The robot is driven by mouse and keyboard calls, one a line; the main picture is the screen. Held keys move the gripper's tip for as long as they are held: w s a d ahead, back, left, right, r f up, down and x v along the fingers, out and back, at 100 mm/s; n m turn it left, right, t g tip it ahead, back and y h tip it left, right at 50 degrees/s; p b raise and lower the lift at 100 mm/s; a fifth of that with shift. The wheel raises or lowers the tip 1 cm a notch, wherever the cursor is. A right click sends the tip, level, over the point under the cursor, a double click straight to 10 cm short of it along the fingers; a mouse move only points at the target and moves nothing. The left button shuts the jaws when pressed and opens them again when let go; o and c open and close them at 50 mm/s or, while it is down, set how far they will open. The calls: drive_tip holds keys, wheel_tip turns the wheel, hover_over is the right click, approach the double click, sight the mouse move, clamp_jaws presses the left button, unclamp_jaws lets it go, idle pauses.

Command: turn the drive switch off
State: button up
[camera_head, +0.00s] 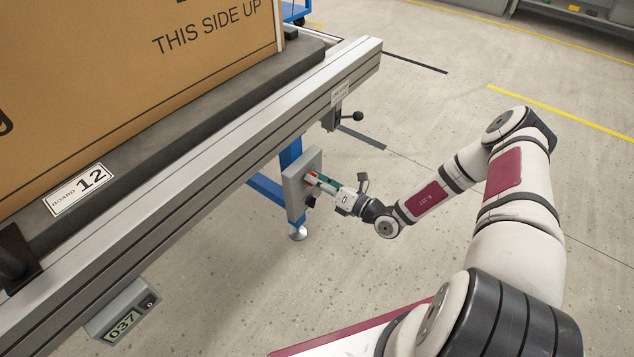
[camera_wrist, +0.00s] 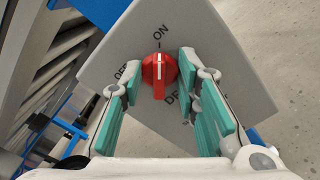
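The drive switch is a red knob (camera_wrist: 158,72) with a white line, on a grey switch box (camera_wrist: 108,62). In the wrist view its white line points up towards the ON label (camera_wrist: 161,34). The OFF label (camera_wrist: 127,71) is to its left, partly covered by a finger. The lower label is partly hidden. My gripper (camera_wrist: 159,67) is open, with one teal-padded finger on each side of the knob and gaps showing. In the head view my gripper (camera_head: 322,184) is at the face of the box (camera_head: 296,190), by the red knob (camera_head: 311,178).
The box hangs under a bench with a metal rail (camera_head: 225,165). A large cardboard box (camera_head: 130,80) stands on the bench. Floor to the right is open.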

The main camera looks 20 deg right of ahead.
clamp_jaws()
drive_tip(key=shift+n+p, duration=0.3)
drive_tip(key=shift+p, duration=0.05)
drive_tip(key=n+p, duration=0.6)
drive_tip(key=n, duration=0.2)
drive_tip(key=n+p, duration=0.6)
drive_tip(key=n, duration=0.3)
drive_tip(key=shift+s+a+p, duration=0.15)
drive_tip(key=shift+s+p, duration=0.05)
drive_tip(key=shift+p, duration=0.15)
drive_tip(key=shift+f+n, duration=0.1)
drive_tip(key=shift+n, duration=0.2)
